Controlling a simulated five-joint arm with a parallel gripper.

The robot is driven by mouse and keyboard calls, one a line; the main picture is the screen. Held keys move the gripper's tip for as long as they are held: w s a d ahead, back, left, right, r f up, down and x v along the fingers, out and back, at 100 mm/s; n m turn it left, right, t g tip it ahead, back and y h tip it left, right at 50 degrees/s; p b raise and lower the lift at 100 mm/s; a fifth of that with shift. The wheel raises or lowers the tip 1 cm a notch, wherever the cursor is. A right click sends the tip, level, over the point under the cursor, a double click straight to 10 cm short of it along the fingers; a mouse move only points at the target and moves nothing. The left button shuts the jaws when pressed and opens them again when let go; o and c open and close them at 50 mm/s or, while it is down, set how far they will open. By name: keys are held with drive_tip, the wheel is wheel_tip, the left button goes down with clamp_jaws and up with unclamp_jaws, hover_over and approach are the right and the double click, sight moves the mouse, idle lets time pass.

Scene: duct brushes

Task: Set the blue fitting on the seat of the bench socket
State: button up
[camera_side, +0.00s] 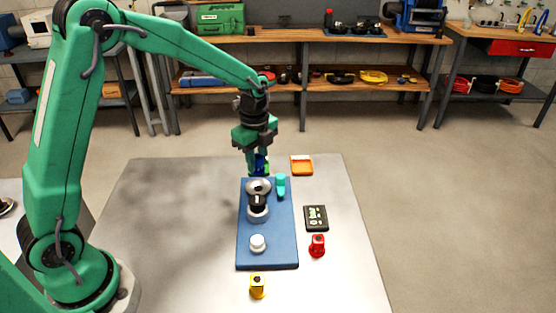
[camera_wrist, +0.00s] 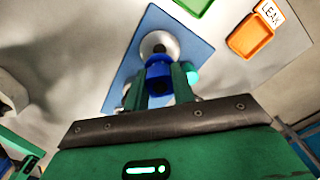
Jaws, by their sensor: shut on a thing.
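My gripper (camera_side: 258,170) is shut on the blue fitting (camera_side: 262,163), which also shows between the fingers in the wrist view (camera_wrist: 158,72). The gripper points down near the far end of the blue bench board (camera_side: 276,245). On that board stands the bench socket, with a silver flared top (camera_side: 258,186) and a dark middle; its silver disc (camera_wrist: 160,42) shows just past the fitting in the wrist view. The fitting appears behind the socket in the side view. Its height above the board and any contact are unclear. The fingers hide part of it.
A teal cylinder (camera_side: 281,184) stands beside the socket, and a white knob (camera_side: 257,242) sits nearer on the board. A black panel (camera_side: 316,217), red fitting (camera_side: 317,246), yellow fitting (camera_side: 257,288) and orange tray (camera_side: 302,167) surround it. The table's left is clear.

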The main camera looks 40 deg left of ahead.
drive_tip(key=shift+f, duration=2.55)
drive_tip(key=shift+f, duration=0.55)
drive_tip(key=o, duration=1.1)
drive_tip(key=shift+r, duration=0.1)
wheel_tip(320, 180, up, 7)
drive_tip(key=shift+r, duration=0.3)
